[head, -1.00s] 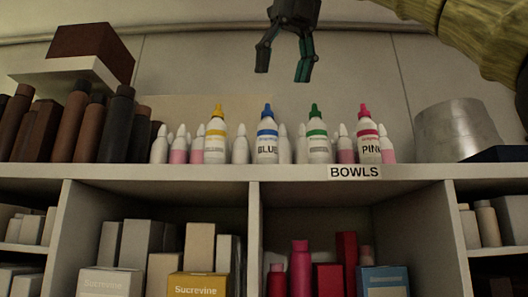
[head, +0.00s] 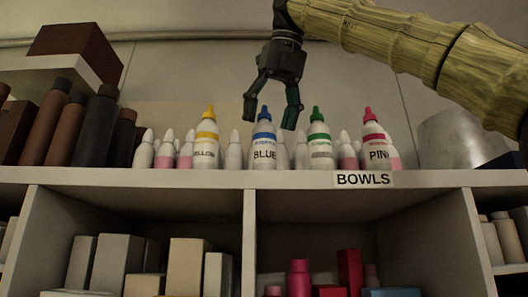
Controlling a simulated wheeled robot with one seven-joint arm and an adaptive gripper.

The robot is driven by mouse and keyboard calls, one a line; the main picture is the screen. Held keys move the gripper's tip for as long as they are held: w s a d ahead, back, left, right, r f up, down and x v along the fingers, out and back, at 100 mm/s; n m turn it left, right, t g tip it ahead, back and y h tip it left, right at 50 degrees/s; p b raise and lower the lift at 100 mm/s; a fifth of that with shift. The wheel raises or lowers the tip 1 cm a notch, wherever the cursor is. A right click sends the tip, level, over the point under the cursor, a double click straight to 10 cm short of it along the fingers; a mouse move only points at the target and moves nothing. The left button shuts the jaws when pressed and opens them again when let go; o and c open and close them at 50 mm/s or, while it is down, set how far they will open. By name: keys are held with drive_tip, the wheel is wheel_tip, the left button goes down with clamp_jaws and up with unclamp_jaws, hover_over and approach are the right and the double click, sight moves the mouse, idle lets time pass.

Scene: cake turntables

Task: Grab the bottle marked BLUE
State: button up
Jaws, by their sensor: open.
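The bottle marked BLUE (head: 264,144) stands upright on the top shelf, white with a blue cap and a blue band. My gripper (head: 269,126) is open and points down at the BLUE bottle. In the picture its left finger is just left of the bottle's cap and its right finger overlaps the gap beside the green-capped bottle. I cannot tell how far in front of or behind the bottle the fingers are. Nothing is held.
A yellow-capped bottle (head: 205,142), a green-capped bottle (head: 320,144) and a bottle marked PINK (head: 376,146) stand in the same row. Small white bottles crowd between them. Dark brown bottles (head: 97,125) stand left; a metal cylinder (head: 455,138) stands right. The shelf edge (head: 130,178) runs below.

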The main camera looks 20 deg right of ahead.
sight(269, 127)
drive_tip(key=shift+w+a+f, duration=0.1)
drive_tip(key=shift+a, duration=0.05)
drive_tip(key=shift+s+f+p, duration=0.3)
drive_tip(key=shift+f+p, duration=0.1)
drive_tip(key=shift+f, duration=0.05)
drive_tip(key=shift+d+f, duration=0.2)
drive_tip(key=shift+f, duration=0.1)
drive_tip(key=x, duration=0.3)
drive_tip(key=shift+w+r+p, duration=0.1)
drive_tip(key=shift+w+p, duration=0.25)
drive_tip(key=shift+p, duration=0.05)
drive_tip(key=shift+a, duration=0.15)
drive_tip(key=shift+s, duration=0.25)
drive_tip(key=shift+w, duration=0.25)
drive_tip(key=c, duration=1)
drive_tip(key=shift+c, duration=0.9)
drive_tip(key=shift+s, duration=0.2)
